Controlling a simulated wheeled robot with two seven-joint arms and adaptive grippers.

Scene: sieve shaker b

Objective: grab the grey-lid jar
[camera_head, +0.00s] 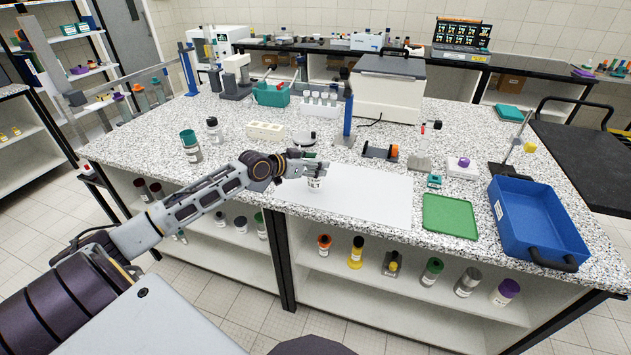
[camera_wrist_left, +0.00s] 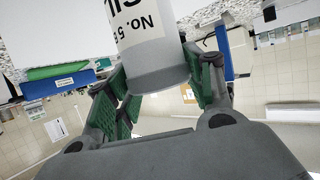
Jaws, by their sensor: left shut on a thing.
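The grey-lid jar (camera_head: 315,184) is at the left part of the white mat (camera_head: 365,205), partly covered by my left gripper (camera_head: 318,168). In the left wrist view, the jar (camera_wrist_left: 143,28) has a white label with black print and its grey lid (camera_wrist_left: 158,72) is towards the palm. The green-padded fingers of my left gripper (camera_wrist_left: 160,90) are shut on the jar, one on each side of the lid. I cannot tell whether the jar's base touches the mat. My right gripper is not in view.
A teal-lid jar (camera_head: 191,146) and a dark-lid bottle (camera_head: 214,131) stand to the left. A green mat (camera_head: 450,216) and a blue tray (camera_head: 536,222) lie to the right. A blue-post stand (camera_head: 348,120) rises behind. The white mat's middle is clear.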

